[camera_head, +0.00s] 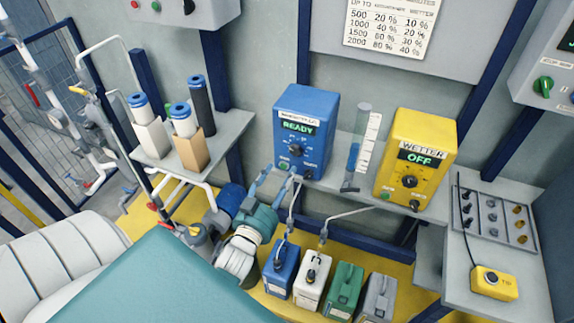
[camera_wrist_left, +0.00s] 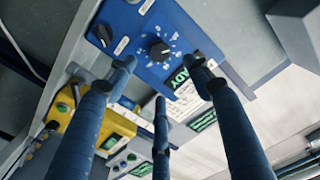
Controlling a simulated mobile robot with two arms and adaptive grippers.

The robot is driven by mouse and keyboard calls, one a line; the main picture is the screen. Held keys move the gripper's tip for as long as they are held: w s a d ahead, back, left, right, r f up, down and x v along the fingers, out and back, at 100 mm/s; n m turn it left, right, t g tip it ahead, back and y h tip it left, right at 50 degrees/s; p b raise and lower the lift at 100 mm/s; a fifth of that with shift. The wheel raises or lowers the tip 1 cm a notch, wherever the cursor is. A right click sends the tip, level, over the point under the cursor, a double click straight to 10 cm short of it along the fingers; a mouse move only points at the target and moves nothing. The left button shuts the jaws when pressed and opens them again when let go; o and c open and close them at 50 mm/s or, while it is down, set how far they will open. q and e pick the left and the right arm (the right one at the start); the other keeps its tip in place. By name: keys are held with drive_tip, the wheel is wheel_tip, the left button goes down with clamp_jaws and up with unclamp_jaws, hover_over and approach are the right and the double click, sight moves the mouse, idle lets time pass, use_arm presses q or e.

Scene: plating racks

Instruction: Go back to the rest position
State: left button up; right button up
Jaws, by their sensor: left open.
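My left gripper (camera_head: 276,180) is in front of the lower part of the blue box reading READY (camera_head: 306,130). Its blue fingers are spread and nothing is between them. In the left wrist view the fingers of the gripper (camera_wrist_left: 160,75) stand apart, with the blue box's panel and black knob (camera_wrist_left: 168,32) beyond them. I cannot tell whether a fingertip touches the box. My right gripper is not in view.
A yellow WETTER box reading OFF (camera_head: 415,155) and a clear measuring cylinder (camera_head: 361,145) stand to the right. Blue, white, green and grey canisters (camera_head: 344,290) stand below. A shelf (camera_head: 228,130) with rolled filters is at left. A side table (camera_head: 465,260) holds a yellow button box (camera_head: 494,283).

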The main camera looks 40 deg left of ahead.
use_arm(q)
drive_tip(key=shift+v, duration=0.85)
drive_tip(key=shift+f, duration=0.1)
drive_tip(key=s+d+f+g+h, duration=0.1)
drive_tip(key=s+d+f+g, duration=0.25)
drive_tip(key=f, duration=0.85)
drive_tip(key=s+d+f+g+h+b, duration=0.15)
drive_tip(key=s+d+f, duration=0.3)
drive_tip(key=f, duration=0.75)
drive_tip(key=s+d+f+g+h, duration=0.1)
drive_tip(key=s+d+f+g, duration=0.3)
drive_tip(key=f, duration=0.8)
drive_tip(key=s+f+g, duration=0.2)
drive_tip(key=s+f, duration=0.3)
drive_tip(key=s, duration=0.4)
drive_tip(key=s+f+m+g, duration=0.1)
drive_tip(key=s+f+g, duration=0.2)
drive_tip(key=s, duration=0.7)
drive_tip(key=s+f+g, duration=0.2)
drive_tip(key=s+f, duration=0.6)
drive_tip(key=s, duration=0.1)
drive_tip(key=shift+s+a+m+g, duration=0.3)
drive_tip(key=shift+s, duration=0.1)
drive_tip(key=shift+h, duration=0.25)
